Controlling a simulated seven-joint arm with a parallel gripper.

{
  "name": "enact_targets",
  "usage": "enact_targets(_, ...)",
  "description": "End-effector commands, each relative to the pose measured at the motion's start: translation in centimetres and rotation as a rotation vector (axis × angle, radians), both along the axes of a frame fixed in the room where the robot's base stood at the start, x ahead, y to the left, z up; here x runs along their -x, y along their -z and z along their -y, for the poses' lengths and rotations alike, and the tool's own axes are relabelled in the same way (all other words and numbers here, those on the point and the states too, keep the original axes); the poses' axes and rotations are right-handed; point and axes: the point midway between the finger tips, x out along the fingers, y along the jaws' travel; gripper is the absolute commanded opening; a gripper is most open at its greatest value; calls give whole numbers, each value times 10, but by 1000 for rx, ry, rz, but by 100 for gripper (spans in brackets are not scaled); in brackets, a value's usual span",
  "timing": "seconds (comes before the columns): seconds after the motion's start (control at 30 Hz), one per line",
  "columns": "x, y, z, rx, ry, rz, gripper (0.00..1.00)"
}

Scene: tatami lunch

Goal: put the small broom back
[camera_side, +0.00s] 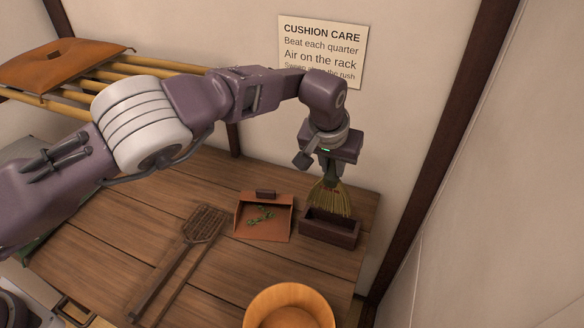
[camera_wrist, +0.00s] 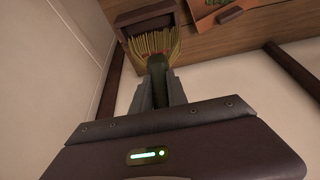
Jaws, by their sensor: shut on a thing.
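The small broom (camera_side: 331,199) hangs bristles-down from my gripper (camera_side: 328,168), which is shut on its handle. In the side view its straw bristles are at the dark wooden box (camera_side: 328,234) on the table's right part, overlapping its opening. I cannot tell how deep the bristle tips sit in the box. In the wrist view the bristles (camera_wrist: 153,44) fan out past my gripper (camera_wrist: 158,84) toward the box (camera_wrist: 139,19). The upper handle is hidden by my gripper.
A reddish dustpan (camera_side: 263,222) with green leaf scraps lies left of the box. A woven beater (camera_side: 183,258) lies farther left. A round wooden tub (camera_side: 289,308) stands in front. A bamboo rack (camera_side: 60,100) holds an orange cushion (camera_side: 62,64). The wall is close behind.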

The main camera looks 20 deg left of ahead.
Motion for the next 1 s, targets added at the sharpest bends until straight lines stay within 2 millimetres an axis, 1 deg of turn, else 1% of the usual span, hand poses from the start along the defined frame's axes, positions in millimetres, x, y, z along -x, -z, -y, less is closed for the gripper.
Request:
enact_targets(0.07,1,-1,10,-6,26,-1,0)
enact_targets(0.17,3,3,13,-9,34,-3,0)
enact_targets(0.27,3,13,13,-10,34,-5,0)
enact_targets(0.7,2,69,12,-7,33,-4,0)
enact_targets(0.9,2,88,12,-8,32,-3,0)
enact_targets(1.0,2,92,12,-8,32,-3,0)
